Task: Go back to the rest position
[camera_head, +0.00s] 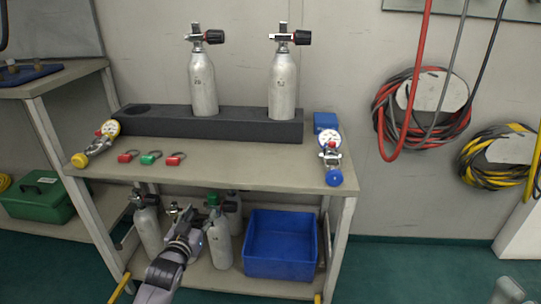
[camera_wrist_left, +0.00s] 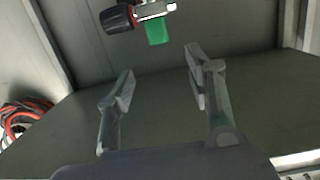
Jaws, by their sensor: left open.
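My left gripper (camera_head: 184,218) reaches in from below, in front of the lower shelf of the bench. In the left wrist view its two fingers (camera_wrist_left: 160,66) are apart with nothing between them. Ahead of the fingertips, and clear of them, are a black valve knob (camera_wrist_left: 118,18) and a green piece (camera_wrist_left: 157,31). In the head view, a cylinder with a green piece on its valve (camera_head: 219,240) stands on the lower shelf just right of the gripper.
The bench top (camera_head: 240,172) carries a dark rack (camera_head: 240,125) with two upright cylinders, two gauges and three tags. A blue crate (camera_head: 280,246) and more cylinders (camera_head: 150,232) fill the lower shelf. Hoses (camera_head: 422,108) hang on the right wall.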

